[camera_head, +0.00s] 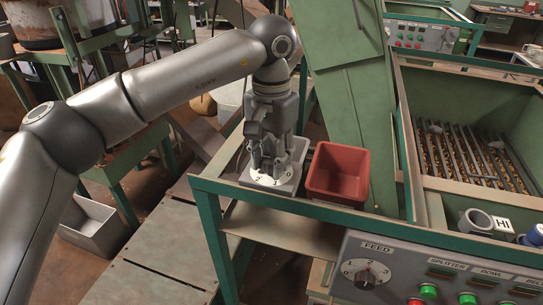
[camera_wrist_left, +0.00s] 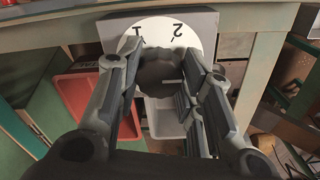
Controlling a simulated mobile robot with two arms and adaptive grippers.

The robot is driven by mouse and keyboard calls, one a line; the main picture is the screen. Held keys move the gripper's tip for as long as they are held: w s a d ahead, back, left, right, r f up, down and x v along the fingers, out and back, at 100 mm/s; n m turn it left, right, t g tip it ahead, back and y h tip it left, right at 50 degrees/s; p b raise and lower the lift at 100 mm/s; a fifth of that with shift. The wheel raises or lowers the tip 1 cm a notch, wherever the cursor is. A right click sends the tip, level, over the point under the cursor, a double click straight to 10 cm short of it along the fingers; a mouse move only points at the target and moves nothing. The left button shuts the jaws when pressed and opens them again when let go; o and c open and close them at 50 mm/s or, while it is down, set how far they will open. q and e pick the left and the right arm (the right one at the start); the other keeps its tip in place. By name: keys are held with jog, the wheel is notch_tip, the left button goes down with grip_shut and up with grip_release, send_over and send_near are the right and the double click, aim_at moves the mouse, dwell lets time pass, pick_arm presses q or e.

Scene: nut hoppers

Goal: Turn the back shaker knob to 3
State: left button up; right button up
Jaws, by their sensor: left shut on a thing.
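The back shaker knob is a dark round knob (camera_wrist_left: 163,78) on a white dial plate (camera_wrist_left: 150,27) in the left wrist view. The figures 1 and 2 show upside down on the plate; its other figures are hidden. A short pale line on the knob points right in that view. My left gripper (camera_wrist_left: 160,88) is shut around the knob, one finger on each side. In the head view my left gripper (camera_head: 265,158) points down onto the white dial (camera_head: 268,182), which sits on a grey box. The knob is hidden there. My right gripper is not in view.
A grey panel with a FEED knob (camera_head: 365,273) and several buttons is at the front right. A hopper with a grate (camera_head: 470,160) lies further right.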

aim_at(271, 158)
pick_arm(q)
jog(key=o, duration=1)
jog(key=shift+o, duration=0.2)
notch_tip(271, 158, up, 12)
